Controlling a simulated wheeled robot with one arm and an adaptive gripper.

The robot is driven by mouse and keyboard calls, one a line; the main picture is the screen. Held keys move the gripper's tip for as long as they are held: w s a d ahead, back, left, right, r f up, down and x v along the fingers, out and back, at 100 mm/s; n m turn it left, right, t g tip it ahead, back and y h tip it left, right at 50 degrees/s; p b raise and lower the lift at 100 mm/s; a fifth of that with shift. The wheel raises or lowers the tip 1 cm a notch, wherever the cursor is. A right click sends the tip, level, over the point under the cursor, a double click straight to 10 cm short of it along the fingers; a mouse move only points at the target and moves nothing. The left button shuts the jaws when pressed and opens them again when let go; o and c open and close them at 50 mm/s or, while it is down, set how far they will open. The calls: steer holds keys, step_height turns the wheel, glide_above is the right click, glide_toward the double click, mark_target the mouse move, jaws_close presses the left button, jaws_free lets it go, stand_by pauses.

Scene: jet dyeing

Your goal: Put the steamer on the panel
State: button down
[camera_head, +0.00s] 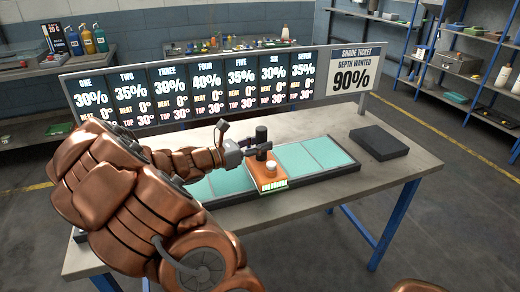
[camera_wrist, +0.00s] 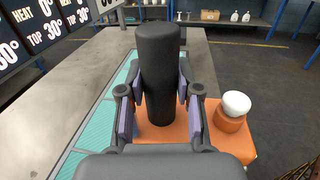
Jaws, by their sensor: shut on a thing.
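The steamer has an orange base (camera_head: 266,181) with a bright green display on its front edge, a white-capped knob (camera_wrist: 236,104) and an upright black handle (camera_wrist: 158,60). My gripper (camera_head: 258,146) is shut on that handle, with a finger on each side in the wrist view (camera_wrist: 157,112). The steamer is upright over the middle of a row of teal panels (camera_head: 300,159) in a dark-framed tray. I cannot tell whether its base touches the panel below. My arm hides part of the row's left side.
A board of seven readouts (camera_head: 190,88) runs behind the row, beside a "90%" shade ticket (camera_head: 351,73). A dark slab (camera_head: 379,142) lies on the table's right. The grey tabletop (camera_head: 395,176) is otherwise bare there. Shelves (camera_head: 462,65) stand farther back.

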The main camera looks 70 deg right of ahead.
steer(key=w+d+f+p, duration=0.3)
steer(key=w+d+f, duration=0.1)
steer(key=d, duration=0.5)
steer(key=shift+w+d+f, duration=0.15)
steer(key=shift+w+d, duration=0.05)
steer(key=shift+d, duration=0.2)
steer(key=shift+f, duration=0.1)
stand_by(0.4)
steer(key=c, duration=0.8)
jaws_free()
steer(key=shift+f, duration=0.1)
steer(key=shift+a, duration=0.1)
